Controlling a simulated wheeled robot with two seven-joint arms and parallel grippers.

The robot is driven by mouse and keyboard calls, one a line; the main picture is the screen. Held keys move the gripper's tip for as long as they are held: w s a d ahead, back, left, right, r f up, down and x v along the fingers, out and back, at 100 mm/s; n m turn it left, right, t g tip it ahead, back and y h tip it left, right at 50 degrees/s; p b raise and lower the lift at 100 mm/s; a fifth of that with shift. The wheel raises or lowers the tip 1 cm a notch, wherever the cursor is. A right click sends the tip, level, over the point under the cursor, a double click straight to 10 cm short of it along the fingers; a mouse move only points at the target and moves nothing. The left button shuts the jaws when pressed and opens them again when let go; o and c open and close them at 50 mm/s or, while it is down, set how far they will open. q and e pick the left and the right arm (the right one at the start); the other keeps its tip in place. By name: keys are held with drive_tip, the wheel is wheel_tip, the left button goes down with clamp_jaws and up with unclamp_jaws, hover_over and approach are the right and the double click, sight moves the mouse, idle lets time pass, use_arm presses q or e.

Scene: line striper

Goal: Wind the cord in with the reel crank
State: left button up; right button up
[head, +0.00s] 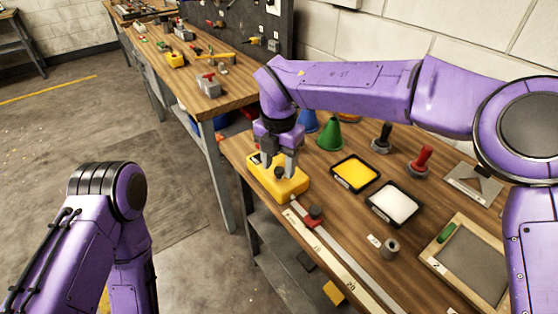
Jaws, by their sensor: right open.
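A yellow box-shaped reel body (294,188) sits at the near left corner of the wooden bench. My right gripper (279,164) points down over it, fingers apart, one on each side of a small dark part on its top. The fingers cover much of that top, so I cannot tell the crank's shape or whether they touch it. I cannot make out the cord. My left arm is at the lower left, over the floor, and its gripper does not show.
A long pale ruler strip (345,262) with a red and dark slider (314,213) lies along the front edge. Yellow (355,173) and white (394,204) trays, a green cone (330,135), a red-handled stamp (421,162) and a framed screen (470,262) stand to the right.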

drive_tip(key=shift+w+f, duration=0.55)
drive_tip(key=shift+w, duration=0.15)
drive_tip(key=shift+s+r, duration=0.15)
drive_tip(key=shift+s, duration=0.1)
drive_tip(key=shift+s+r, duration=0.2)
drive_tip(key=shift+s, duration=0.1)
drive_tip(key=c, duration=0.3)
drive_tip(key=shift+s, duration=0.1)
drive_tip(key=c, duration=0.5)
clamp_jaws()
use_arm(q)
drive_tip(key=shift+w, duration=0.1)
drive_tip(key=shift+r, duration=0.2)
use_arm(e)
drive_tip(key=shift+n, duration=0.3)
